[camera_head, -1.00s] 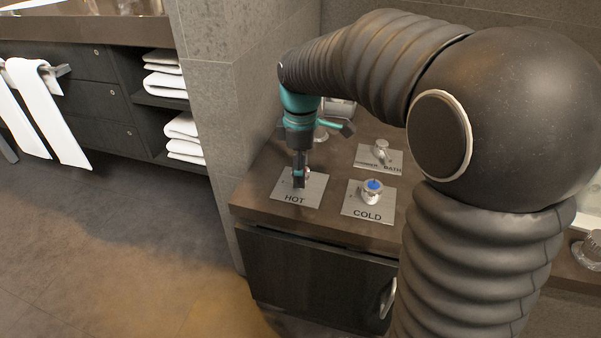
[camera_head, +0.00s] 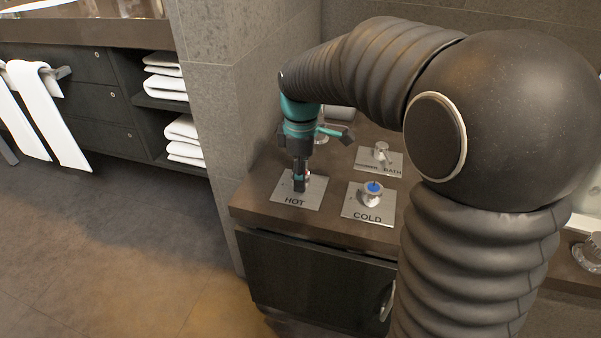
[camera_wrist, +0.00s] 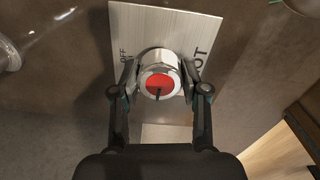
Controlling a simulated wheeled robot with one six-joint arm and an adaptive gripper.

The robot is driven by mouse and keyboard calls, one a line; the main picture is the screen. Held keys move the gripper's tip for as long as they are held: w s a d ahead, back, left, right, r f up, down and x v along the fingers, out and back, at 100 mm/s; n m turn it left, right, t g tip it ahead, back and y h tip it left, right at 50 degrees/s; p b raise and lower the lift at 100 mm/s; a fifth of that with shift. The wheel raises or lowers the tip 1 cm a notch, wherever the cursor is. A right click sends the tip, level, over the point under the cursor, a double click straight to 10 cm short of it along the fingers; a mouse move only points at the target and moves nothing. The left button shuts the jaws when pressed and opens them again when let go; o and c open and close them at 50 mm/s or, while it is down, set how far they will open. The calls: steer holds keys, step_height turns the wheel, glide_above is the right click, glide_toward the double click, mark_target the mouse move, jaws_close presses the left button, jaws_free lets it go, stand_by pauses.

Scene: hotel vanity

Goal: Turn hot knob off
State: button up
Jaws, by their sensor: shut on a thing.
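The hot knob is a chrome knob with a red cap; in the wrist view the hot knob (camera_wrist: 159,80) sits between my two fingers, with a small dark mark on the lower part of the cap. Its metal plate (camera_wrist: 190,20) reads "OFF" on the left and "HOT" on the right. In the head view the HOT plate (camera_head: 314,190) lies at the counter's front left, and my gripper (camera_head: 300,184) points straight down over it, hiding most of the knob. My gripper (camera_wrist: 160,84) is shut on the knob, one finger on each side.
The cold knob (camera_head: 372,190) with a blue cap stands just right on its COLD plate (camera_head: 362,212). A third knob (camera_head: 381,151) stands behind on a plate marked "BATH". A stone wall (camera_head: 215,90) rises left of the counter (camera_head: 262,212). A cabinet with towels is beyond.

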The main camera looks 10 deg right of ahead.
steer(key=m+p, duration=0.1)
steer(key=m, duration=0.3)
steer(key=shift+r+p, duration=0.1)
steer(key=shift+p, duration=0.25)
steer(key=m+p, duration=0.1)
steer(key=m, duration=0.3)
steer(key=shift+m, duration=0.3)
steer(key=m+p, duration=0.1)
steer(key=m, duration=0.3)
steer(key=shift+m, duration=0.3)
steer(key=m+p, duration=0.1)
steer(key=m, duration=0.3)
steer(key=shift+m, duration=0.3)
steer(key=o, duration=1.1)
steer(key=shift+o, duration=0.2)
